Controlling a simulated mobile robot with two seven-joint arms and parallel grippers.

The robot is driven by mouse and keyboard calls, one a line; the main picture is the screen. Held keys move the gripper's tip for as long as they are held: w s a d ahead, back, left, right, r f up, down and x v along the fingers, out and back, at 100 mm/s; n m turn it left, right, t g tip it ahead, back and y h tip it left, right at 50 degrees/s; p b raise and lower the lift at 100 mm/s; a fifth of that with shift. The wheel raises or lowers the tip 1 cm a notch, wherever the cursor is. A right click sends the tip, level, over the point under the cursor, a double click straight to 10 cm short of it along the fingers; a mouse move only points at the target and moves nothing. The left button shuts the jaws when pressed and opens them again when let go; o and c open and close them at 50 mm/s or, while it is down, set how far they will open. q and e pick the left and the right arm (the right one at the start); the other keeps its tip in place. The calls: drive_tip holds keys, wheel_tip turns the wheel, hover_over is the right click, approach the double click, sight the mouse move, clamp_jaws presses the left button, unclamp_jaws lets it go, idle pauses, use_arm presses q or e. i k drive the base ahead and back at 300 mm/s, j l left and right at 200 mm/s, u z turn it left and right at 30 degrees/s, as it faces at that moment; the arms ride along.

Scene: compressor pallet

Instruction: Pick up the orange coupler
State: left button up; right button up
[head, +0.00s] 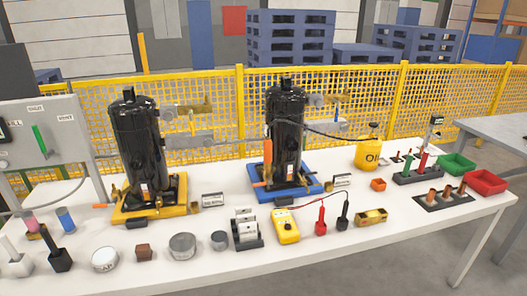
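A small orange block-like piece (378,184) lies on the white table, right of the middle and in front of the yellow oil can; it may be the orange coupler. An orange upright piece (267,174) also shows at the left side of the right black compressor, and an orange rod (101,206) sticks out left of the yellow base. I cannot tell for certain which one is the coupler. Neither of my grippers is in view.
Two black compressors (138,145) (286,130) stand on yellow and blue bases. The oil can (368,154), a dark rack with copper-coloured posts (445,198), green (458,163) and red (486,182) bins stand right. A yellow meter (286,227) and other items line the front.

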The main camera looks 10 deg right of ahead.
sight(268, 144)
drive_tip(key=i+l+u, duration=0.15)
drive_tip(key=l+u, duration=0.2)
drive_tip(key=l, duration=0.3)
drive_tip(key=l+u, duration=0.35)
drive_tip(key=l, duration=0.35)
drive_tip(key=i, duration=0.05)
